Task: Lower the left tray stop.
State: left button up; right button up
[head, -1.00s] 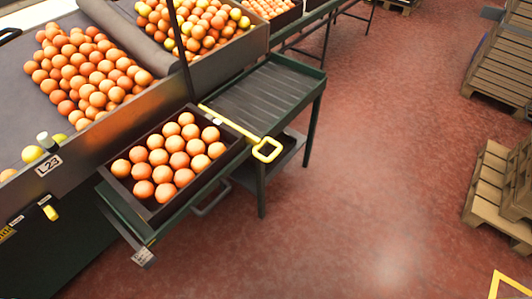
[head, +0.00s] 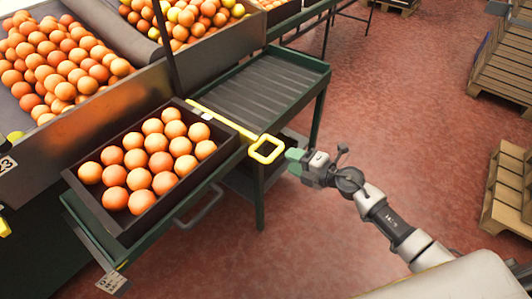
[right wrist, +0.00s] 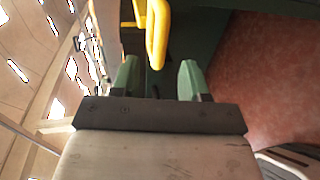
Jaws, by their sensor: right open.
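The tray stop (head: 225,120) is a yellow bar across the green-railed roller track, beside the crate. Its yellow loop handle (head: 266,149) sticks out past the near rail. My right gripper (head: 293,157) is just right of the handle, with green fingertips close to it. In the right wrist view my right gripper (right wrist: 158,82) is open, and the yellow handle (right wrist: 158,38) lies ahead, in line with the gap between the fingers. The fingers are not closed on it; contact cannot be told. My left gripper is not in view.
A dark crate (head: 176,196) full of oranges stands on the track left of the stop. The roller bed (head: 262,92) beyond the stop is empty. Sloped bins of oranges (head: 60,60) stand behind. Wooden pallets (head: 508,185) are at right; the red floor between is clear.

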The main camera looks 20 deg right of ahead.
aim_at(273, 154)
jog(key=b+x, duration=0.1)
jog(key=x, duration=0.6)
jog(key=shift+w+a+f, duration=0.1)
jog(key=shift+w+a, duration=0.05)
jog(key=shift+w, duration=0.05)
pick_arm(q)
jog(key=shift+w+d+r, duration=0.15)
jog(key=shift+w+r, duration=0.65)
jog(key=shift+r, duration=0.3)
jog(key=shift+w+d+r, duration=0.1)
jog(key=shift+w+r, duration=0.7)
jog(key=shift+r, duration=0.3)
pick_arm(e)
jog(key=shift+w+a, duration=0.3)
jog(key=shift+w, duration=0.15)
grip_shut()
